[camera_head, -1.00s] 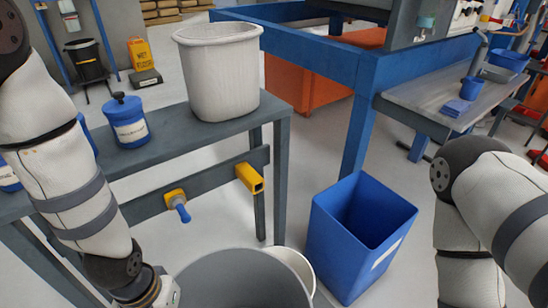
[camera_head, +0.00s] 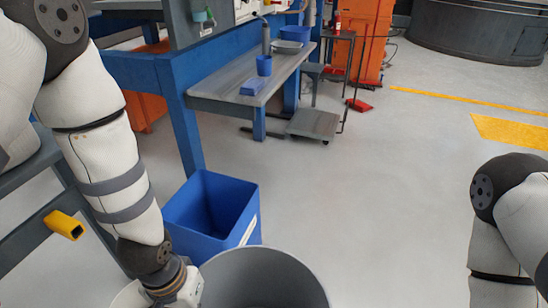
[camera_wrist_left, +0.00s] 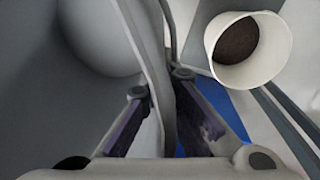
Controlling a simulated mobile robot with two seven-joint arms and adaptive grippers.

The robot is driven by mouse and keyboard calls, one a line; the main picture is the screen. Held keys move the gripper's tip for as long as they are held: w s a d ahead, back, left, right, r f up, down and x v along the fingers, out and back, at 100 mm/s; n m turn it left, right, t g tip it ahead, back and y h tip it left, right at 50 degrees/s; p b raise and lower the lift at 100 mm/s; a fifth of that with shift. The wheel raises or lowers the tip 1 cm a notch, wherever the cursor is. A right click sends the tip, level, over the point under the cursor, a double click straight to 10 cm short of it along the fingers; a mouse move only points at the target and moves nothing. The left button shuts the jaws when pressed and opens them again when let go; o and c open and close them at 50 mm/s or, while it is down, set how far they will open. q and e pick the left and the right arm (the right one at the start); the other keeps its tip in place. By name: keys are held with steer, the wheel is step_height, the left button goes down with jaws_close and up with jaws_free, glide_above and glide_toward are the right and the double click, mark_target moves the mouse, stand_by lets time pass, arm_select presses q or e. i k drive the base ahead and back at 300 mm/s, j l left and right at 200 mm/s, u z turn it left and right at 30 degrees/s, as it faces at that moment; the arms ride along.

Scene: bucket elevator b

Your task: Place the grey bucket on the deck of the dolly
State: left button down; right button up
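The grey bucket (camera_head: 263,278) is at the bottom of the head view, its open mouth facing up and its lower part out of frame. My left gripper (camera_head: 182,292) is at its left rim. In the left wrist view my left gripper's fingers (camera_wrist_left: 160,88) stand on either side of the bucket's wall (camera_wrist_left: 150,45), shut on it. A low grey platform with small wheels, seemingly the dolly (camera_head: 314,124), stands on the floor farther off, beyond the bucket and empty. My right arm shows at the right edge, but its gripper is out of view.
A blue bin (camera_head: 212,212) stands just beyond the bucket. A white bucket with dark contents (camera_wrist_left: 248,48) is beside my left gripper. A blue-framed bench (camera_head: 255,85) stands left of the dolly, with a red-footed stand behind. Open floor (camera_head: 385,180) lies at centre right.

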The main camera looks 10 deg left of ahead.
mark_target(315, 121)
steer(key=i+l+z, duration=0.2)
steer(key=i+l, duration=0.8)
steer(key=i+z, duration=0.35)
steer(key=i, duration=1.75)
steer(key=i+l+z, duration=0.2)
steer(key=i, duration=1.8)
steer(key=i+u, duration=0.55)
steer(key=u, duration=0.3)
steer(key=i+l+u, duration=0.2)
steer(key=u, duration=0.2)
steer(key=i+l+u, duration=0.25)
steer(key=u, duration=0.2)
steer(key=i+l+u, duration=0.1)
steer(key=u, duration=0.35)
steer(key=i+l+u, duration=0.2)
steer(key=u, duration=0.2)
steer(key=i+l+u, duration=0.15)
steer(key=u, duration=0.3)
steer(key=l+u, duration=0.45)
steer(key=i+l+u, duration=0.15)
steer(key=l+u, duration=0.15)
steer(key=i+l+u, duration=0.1)
steer(key=l+u, duration=0.2)
steer(key=i+l+u, duration=0.1)
steer(key=l+u, duration=0.25)
